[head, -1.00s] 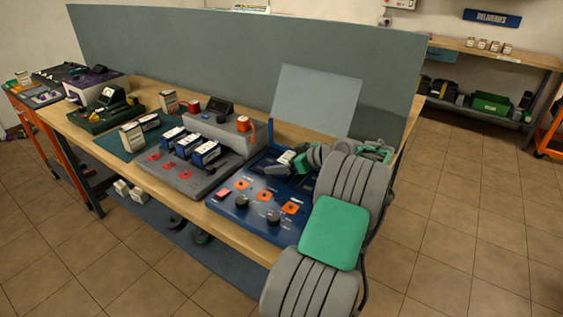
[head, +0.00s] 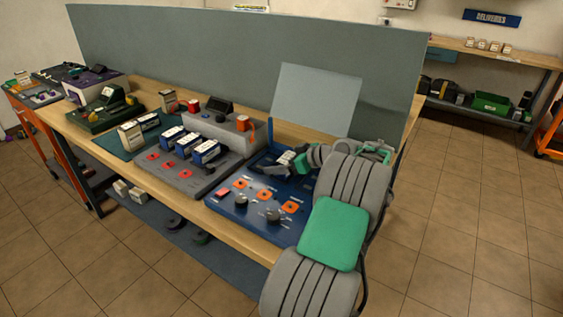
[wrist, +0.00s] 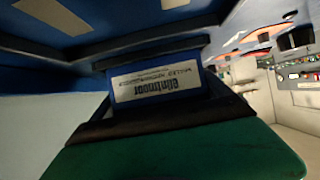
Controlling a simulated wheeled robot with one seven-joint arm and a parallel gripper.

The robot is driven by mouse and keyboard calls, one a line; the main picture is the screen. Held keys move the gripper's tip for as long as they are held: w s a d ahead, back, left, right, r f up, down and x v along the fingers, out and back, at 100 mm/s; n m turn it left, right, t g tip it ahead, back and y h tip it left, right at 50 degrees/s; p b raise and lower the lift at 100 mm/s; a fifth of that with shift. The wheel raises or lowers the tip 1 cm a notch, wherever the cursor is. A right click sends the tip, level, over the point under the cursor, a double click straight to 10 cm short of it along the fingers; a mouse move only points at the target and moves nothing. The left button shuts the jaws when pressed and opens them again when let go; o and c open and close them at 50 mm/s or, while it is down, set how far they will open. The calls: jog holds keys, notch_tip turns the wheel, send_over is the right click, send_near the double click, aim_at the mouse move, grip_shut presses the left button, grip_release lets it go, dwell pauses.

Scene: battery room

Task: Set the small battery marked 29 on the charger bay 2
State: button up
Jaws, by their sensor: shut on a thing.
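My gripper (head: 283,163) is over the back of the blue charger panel (head: 240,207), shut on a small battery (head: 286,157) with a white top. In the wrist view, my gripper's green finger with a dark pad fills the bottom, and the battery (wrist: 158,86) shows a white label with upside-down print beyond it. Blue surfaces stand close above it there. I cannot read the number 29 or any bay number. Whether the battery touches the panel cannot be told.
A grey charger (head: 186,182) with several blue-and-white batteries stands left of the blue panel. A green device (head: 104,112) and a boxed battery (head: 131,134) are farther left. A grey screen (head: 230,60) rises behind the bench.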

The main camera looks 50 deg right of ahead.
jog(key=shift+f, duration=0.3)
jog(key=o, duration=1.7)
jog(key=shift+o, duration=0.6)
jog(key=shift+f, duration=0.1)
jog(key=shift+s, duration=0.1)
jog(key=shift+p+v, duration=1.45)
jog(key=shift+v, duration=3.65)
jog(key=shift+s+r, duration=0.3)
